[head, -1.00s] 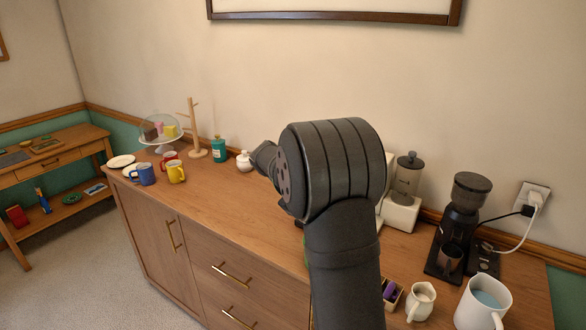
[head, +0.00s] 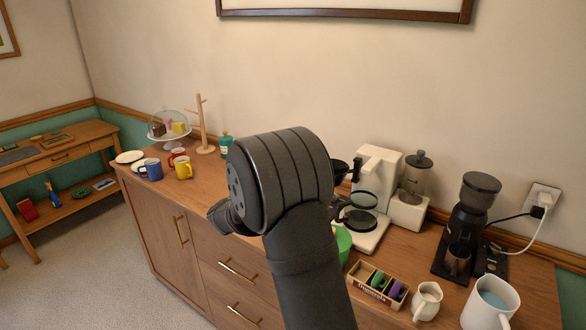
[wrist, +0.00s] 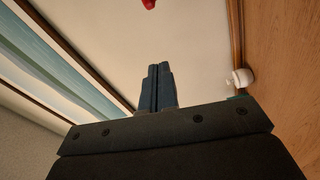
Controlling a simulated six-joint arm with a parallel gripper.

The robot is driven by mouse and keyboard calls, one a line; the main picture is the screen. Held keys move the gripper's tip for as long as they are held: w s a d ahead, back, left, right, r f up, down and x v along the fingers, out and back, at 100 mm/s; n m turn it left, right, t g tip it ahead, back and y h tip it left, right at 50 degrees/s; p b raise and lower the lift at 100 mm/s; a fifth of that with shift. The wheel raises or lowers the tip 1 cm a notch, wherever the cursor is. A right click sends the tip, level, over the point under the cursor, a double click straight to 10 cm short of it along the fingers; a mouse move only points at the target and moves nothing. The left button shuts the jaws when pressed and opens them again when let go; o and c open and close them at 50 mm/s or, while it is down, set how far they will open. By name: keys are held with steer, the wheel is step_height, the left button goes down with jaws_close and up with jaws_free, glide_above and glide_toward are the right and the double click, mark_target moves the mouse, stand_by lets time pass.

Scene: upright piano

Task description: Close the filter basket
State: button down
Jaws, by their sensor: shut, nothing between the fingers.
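The white coffee maker (head: 379,170) stands on the sideboard against the wall, just right of my arm in the head view. A dark, cup-shaped part (head: 340,171), which looks like the filter basket, sticks out at its left side, partly hidden by my arm. It appears swung out from the body. A dark glass carafe (head: 360,212) sits below, at the machine's base. My gripper (wrist: 157,86) shows in the wrist view with its fingers together and nothing between them. It points away from the coffee maker, which is not in that view. In the head view my arm hides the fingers.
A green container (head: 343,242), a box of colored capsules (head: 377,286), a small pitcher (head: 427,301) and a jug (head: 490,303) stand in front. A grinder (head: 467,225) is at right. Mugs (head: 151,169) stand at left. A white jar (wrist: 242,78) shows in the wrist view.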

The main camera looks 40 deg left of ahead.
steer(key=w+d, duration=0.3)
steer(key=w, duration=0.5)
steer(key=shift+w, duration=0.35)
steer(key=shift+d, duration=0.1)
